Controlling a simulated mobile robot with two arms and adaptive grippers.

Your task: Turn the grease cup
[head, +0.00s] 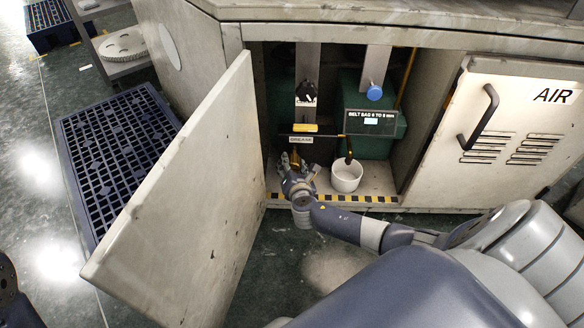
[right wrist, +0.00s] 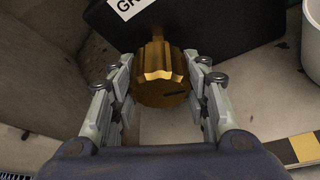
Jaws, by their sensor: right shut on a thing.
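The grease cup is a brass-coloured, ribbed cap (right wrist: 161,78) under a dark plate with a white label, partly cut off in the right wrist view but reading GREASE (head: 301,139) in the head view. It has a dark mark on its lower face. My right gripper (right wrist: 162,92) is shut on the cap, one finger on each side. In the head view the right gripper (head: 295,164) reaches into the open cabinet, and only a little of the brass (head: 295,151) shows above its fingers. My left gripper does not show.
The open cabinet door (head: 185,205) stands left of my right arm. A white cup (head: 346,176) stands close right of the gripper, below a dark spout. A striped edge (head: 340,198) runs along the cabinet floor. The AIR door (head: 510,120) is closed at right.

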